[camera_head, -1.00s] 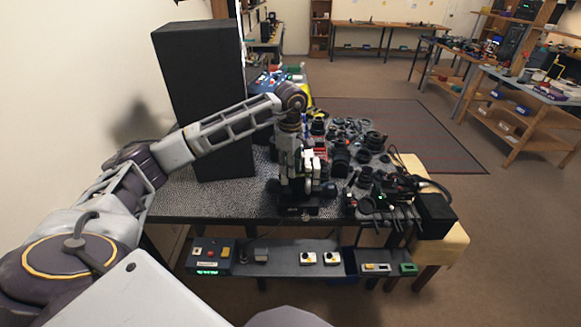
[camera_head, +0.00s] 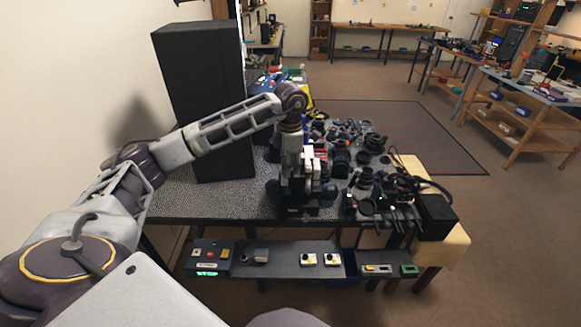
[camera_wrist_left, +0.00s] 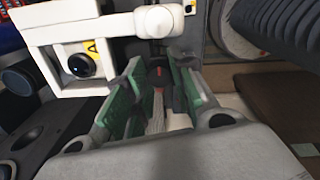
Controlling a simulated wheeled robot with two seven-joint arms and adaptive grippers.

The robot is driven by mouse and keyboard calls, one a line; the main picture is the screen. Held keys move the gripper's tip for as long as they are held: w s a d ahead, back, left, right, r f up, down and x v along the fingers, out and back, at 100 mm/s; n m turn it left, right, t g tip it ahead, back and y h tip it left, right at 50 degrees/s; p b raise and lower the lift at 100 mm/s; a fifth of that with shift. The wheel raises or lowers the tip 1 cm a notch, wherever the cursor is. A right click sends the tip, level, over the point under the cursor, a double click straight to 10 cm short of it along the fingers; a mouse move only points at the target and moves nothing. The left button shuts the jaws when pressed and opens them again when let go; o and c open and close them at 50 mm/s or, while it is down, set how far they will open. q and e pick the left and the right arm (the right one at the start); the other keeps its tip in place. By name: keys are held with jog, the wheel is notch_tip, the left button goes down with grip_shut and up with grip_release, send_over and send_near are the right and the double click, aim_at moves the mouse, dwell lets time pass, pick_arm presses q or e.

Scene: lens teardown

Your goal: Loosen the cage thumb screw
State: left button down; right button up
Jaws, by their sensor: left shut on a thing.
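My left gripper (camera_wrist_left: 158,85) points down at the bench in the head view (camera_head: 302,190). In the left wrist view its green-padded fingers are closed about a small dark knob with a red mark, which looks like the cage thumb screw (camera_wrist_left: 159,73). The fingers partly hide the knob. A white frame, likely the cage (camera_wrist_left: 48,30), stands beside and beyond the fingers, with a dark round lens-like part (camera_wrist_left: 81,66) in it. In the head view the hand covers most of this spot. My right gripper is not in view.
A tall black box (camera_head: 205,100) stands left of the hand on the grey bench (camera_head: 205,200). Many dark lens parts (camera_head: 365,150) crowd the bench to the right. A black ribbed cylinder (camera_wrist_left: 280,30) is close right in the wrist view. A lower shelf (camera_head: 285,262) holds small devices.

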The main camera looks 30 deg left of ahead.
pick_arm(q)
jog(key=shift+n, duration=0.3)
jog(key=c, duration=1.5)
grip_release()
jog(key=shift+r, duration=0.2)
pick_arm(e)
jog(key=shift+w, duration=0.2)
pick_arm(q)
jog(key=shift+r, duration=0.55)
notch_tip(320, 180, up, 10)
jog(key=shift+r, duration=0.25)
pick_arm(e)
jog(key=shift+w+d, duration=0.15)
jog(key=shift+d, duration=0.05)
